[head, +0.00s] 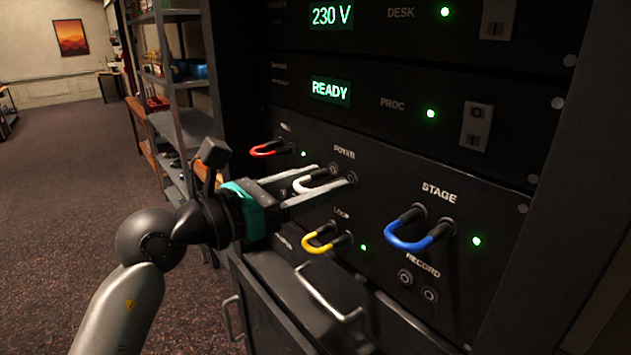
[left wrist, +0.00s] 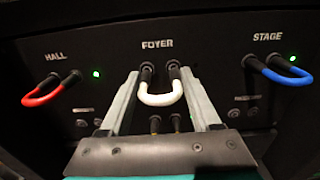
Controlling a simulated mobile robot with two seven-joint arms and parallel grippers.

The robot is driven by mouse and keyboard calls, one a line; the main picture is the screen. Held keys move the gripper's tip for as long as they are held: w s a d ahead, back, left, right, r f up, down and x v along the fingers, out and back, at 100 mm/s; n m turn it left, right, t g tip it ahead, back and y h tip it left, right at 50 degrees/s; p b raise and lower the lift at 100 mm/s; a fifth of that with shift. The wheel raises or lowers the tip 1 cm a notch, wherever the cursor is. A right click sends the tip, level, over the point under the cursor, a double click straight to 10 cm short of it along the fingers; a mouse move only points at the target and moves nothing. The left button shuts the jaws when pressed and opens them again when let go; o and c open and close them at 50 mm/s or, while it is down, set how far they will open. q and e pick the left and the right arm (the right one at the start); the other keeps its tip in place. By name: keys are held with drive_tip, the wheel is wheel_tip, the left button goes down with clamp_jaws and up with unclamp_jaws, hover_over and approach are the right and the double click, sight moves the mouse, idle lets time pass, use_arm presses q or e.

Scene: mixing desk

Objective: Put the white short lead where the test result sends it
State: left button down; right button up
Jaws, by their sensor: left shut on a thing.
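The white short lead (head: 303,184) is a U-shaped loop with two black plugs at the FOYER pair. It also shows in the left wrist view (left wrist: 160,98), its plugs pointing at the panel below the FOYER label. My left gripper (head: 332,177) is shut on the lead, with one finger along each side; it also shows in the left wrist view (left wrist: 159,82). I cannot tell whether the plugs are seated or just out of the sockets. No green light shows beside FOYER. The RECORD sockets (head: 417,286) are empty. My right gripper is not in view.
A red lead (head: 268,151) at HALL, a yellow lead (head: 320,242) at LOOP and a blue lead (head: 410,243) at STAGE each have a lit green light. The displays read 230 V (head: 331,14) and READY (head: 330,90). A drawer handle (head: 325,290) juts out below LOOP.

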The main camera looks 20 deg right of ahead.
use_arm(q)
drive_tip(key=shift+w+d, duration=0.2)
drive_tip(key=shift+d, duration=0.4)
idle(0.6)
unclamp_jaws()
drive_tip(key=shift+a, duration=0.15)
drive_tip(key=shift+b+v, duration=2)
drive_tip(key=shift+v, duration=5.5)
